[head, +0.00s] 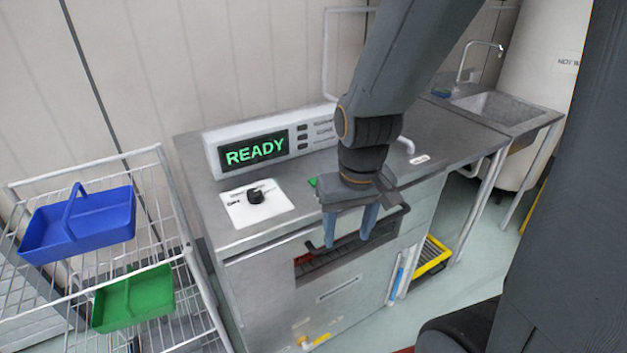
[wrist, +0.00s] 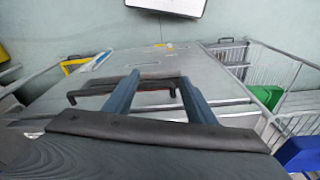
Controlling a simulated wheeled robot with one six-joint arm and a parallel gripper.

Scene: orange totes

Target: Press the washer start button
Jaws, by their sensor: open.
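The washer (head: 290,225) is a grey metal counter unit with a display (head: 255,151) reading READY in green. A black knob (head: 255,196) sits on a white plate on its top. A small green patch (head: 312,182), possibly the start button, shows just left of my gripper's body and is partly hidden by it. My gripper (head: 348,241) is open and empty, pointing down in front of the washer's front, near a dark handle bar (head: 393,226). In the wrist view the two blue-grey fingers (wrist: 158,80) stand apart, with the dark handle (wrist: 88,94) showing around them.
A wire rack at left holds a blue basket (head: 80,225) and a green basket (head: 135,302). A sink (head: 497,108) stands at the back right. A yellow crate (head: 434,258) is on the floor right of the washer. The washer's left top is clear around the knob plate.

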